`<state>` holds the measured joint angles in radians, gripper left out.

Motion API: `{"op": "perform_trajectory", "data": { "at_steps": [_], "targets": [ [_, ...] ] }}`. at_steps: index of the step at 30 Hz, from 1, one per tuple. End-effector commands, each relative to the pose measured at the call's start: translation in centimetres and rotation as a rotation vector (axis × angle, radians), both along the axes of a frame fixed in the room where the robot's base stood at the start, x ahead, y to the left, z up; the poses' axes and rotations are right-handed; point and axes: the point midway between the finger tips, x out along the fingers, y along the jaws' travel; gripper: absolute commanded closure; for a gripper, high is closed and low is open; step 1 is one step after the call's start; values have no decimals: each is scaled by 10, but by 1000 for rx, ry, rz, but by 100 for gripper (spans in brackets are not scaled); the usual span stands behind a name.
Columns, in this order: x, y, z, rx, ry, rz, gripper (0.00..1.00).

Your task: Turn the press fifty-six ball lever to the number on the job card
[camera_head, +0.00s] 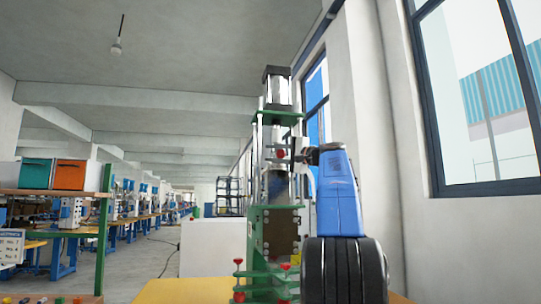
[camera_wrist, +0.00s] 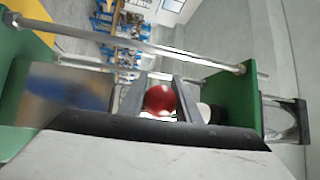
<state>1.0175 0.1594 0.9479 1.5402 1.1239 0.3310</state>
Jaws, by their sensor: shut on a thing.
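The press (camera_head: 273,190) is green with steel columns and a dark-topped cylinder, standing in front of me. The lever's red ball (camera_wrist: 160,100) sits between the two grey fingers of my gripper (camera_wrist: 160,90) in the wrist view. My gripper is shut on it. In the head view my gripper (camera_head: 302,157) reaches the press from the right at mid height, and a red ball (camera_head: 281,153) shows at its left end. The lever's rod and any number scale are hidden or too small to read. I cannot make out a job card with a readable number.
The press stands by a yellow tabletop (camera_head: 190,291) with red-knobbed clamps (camera_head: 239,262) low in front. A green-posted shelf (camera_head: 104,235) with teal and orange bins (camera_head: 70,174) is at left. A wall with windows (camera_head: 480,95) is close on the right. The aisle at left is open.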

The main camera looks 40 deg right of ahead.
Motion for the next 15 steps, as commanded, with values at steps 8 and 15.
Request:
{"op": "perform_trajectory", "data": {
  "at_steps": [8,15],
  "targets": [
    [-3,-3,-1,0,0,65,100],
    [-3,-2,-1,0,0,65,100]
  ]
}}
